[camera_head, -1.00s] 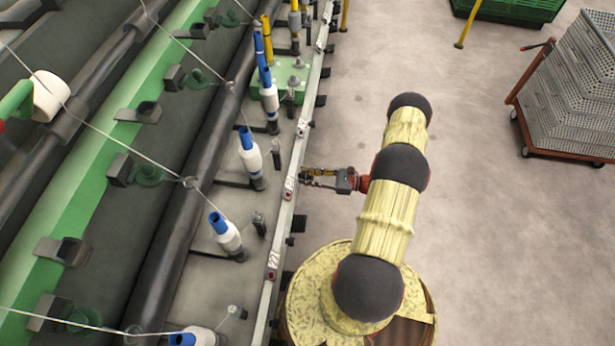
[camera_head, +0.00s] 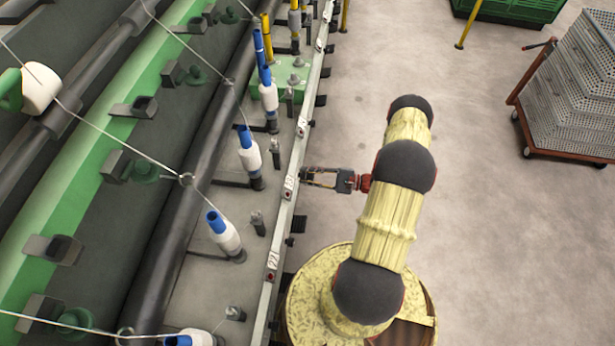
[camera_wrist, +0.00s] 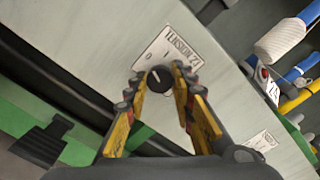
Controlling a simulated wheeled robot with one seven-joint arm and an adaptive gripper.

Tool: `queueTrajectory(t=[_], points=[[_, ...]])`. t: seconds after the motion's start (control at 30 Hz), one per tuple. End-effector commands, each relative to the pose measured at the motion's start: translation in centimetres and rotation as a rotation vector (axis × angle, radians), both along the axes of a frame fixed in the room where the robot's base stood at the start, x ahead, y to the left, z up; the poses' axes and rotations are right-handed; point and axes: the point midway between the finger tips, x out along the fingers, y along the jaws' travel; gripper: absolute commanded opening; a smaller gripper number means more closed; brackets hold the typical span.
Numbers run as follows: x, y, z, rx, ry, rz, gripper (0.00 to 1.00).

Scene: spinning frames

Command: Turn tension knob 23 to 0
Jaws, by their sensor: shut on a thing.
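The tension knob (camera_wrist: 160,79) is small, round and black with a short white pointer line, in the wrist view. It sits on a white label plate (camera_wrist: 168,50) that reads TENSION 2 and a further digit I cannot read surely. A small mark shows on the plate just above the knob. My gripper (camera_wrist: 158,84) has its yellow fingers on either side of the knob, shut on it. In the head view my gripper (camera_head: 303,177) reaches the light rail (camera_head: 281,222) beside a small label plate (camera_head: 290,187); the knob itself is too small to make out there.
White bobbins with blue tops, such as this one (camera_head: 224,234), stand left of the rail. Another label plate (camera_head: 272,262) is lower on the rail. A cart with grey crates (camera_head: 575,95) stands at the right. The floor (camera_head: 480,230) right of my arm is clear.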

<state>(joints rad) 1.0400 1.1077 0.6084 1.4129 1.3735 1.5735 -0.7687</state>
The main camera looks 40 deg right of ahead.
Motion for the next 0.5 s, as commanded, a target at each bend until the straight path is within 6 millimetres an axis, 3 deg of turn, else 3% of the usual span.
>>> queueTrajectory(t=[0.5], points=[[-0.05, 0.04, -0.05, -0.080, -0.071, 0.001, 0.00]])
